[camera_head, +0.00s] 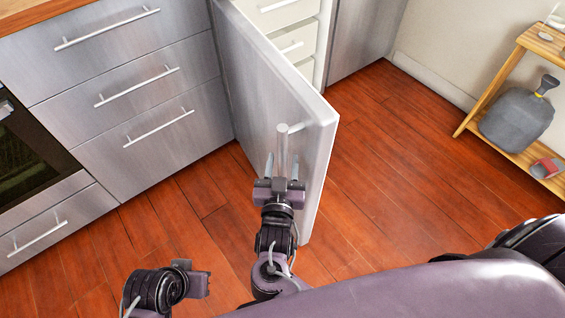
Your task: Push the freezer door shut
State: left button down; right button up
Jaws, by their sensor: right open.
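The freezer door (265,95) is a steel-fronted panel with a pale edge, standing wide open and swung out into the room. A bar handle (282,145) sticks out from its front near the free edge. My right gripper (282,165) is open at the handle's lower part, one finger showing on each side of the bar; I cannot tell whether they touch it. My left gripper (195,284) is low in the picture, apart from the door, and its fingers cannot be made out. White freezer drawers (290,43) show behind the door, which hides part of the inside.
Steel drawer fronts (140,85) with bar handles stand to the left, beside a dark oven (20,155). A wooden shelf (500,75) holding a grey jug (518,112) stands at the right. The red wooden floor (400,165) is clear between the door and the shelf.

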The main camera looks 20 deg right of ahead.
jog(key=shift+w, duration=0.1)
jog(key=shift+c, duration=0.4)
grip_shut()
jog(key=shift+d, duration=0.1)
